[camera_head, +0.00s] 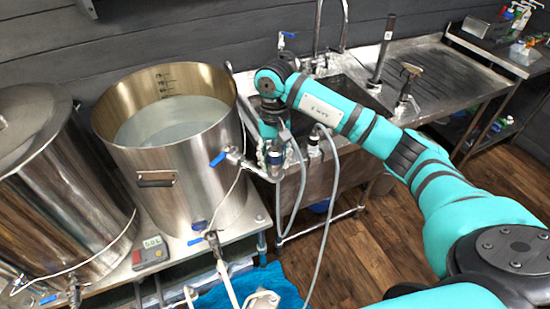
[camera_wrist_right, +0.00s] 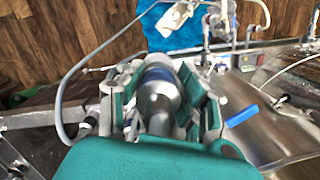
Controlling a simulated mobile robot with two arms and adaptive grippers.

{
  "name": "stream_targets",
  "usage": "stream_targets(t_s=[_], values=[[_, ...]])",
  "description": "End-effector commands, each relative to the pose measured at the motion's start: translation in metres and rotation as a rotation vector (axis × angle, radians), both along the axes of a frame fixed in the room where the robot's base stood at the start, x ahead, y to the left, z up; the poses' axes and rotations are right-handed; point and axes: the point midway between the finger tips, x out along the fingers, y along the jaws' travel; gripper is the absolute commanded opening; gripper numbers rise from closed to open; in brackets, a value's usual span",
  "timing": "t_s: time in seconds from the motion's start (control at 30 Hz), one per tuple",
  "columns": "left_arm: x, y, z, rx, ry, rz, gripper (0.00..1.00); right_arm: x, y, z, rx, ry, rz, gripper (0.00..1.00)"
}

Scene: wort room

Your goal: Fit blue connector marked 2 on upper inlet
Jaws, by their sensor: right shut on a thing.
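My right gripper (camera_head: 274,155) points down beside the large steel kettle. In the wrist view its fingers (camera_wrist_right: 160,88) are shut on a metal connector (camera_wrist_right: 158,98) with a blue band. No number is readable on it. The upper inlet fitting (camera_head: 246,166), with a blue-handled valve (camera_head: 218,158), sticks out from the kettle's right side, close to the gripper. The blue handle also shows in the wrist view (camera_wrist_right: 242,115). My left gripper is not in view.
The open kettle (camera_head: 190,178) holds liquid and has a lower valve (camera_head: 212,238). Another steel vessel (camera_head: 60,200) stands at left. Grey hoses (camera_head: 319,215) hang beside the sink (camera_head: 352,93). A blue cloth (camera_head: 268,280) and pale tubular parts lie below. A small control box (camera_head: 150,253) sits in front.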

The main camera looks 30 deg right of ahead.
Motion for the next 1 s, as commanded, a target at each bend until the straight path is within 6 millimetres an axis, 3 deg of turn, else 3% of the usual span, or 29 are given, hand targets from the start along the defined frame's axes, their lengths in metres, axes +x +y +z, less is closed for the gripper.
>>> stream_targets(t_s=[1.0], values=[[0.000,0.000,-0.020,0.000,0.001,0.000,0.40,0.000,0.000,-0.021,-0.001,-0.001,-0.001,0.00]])
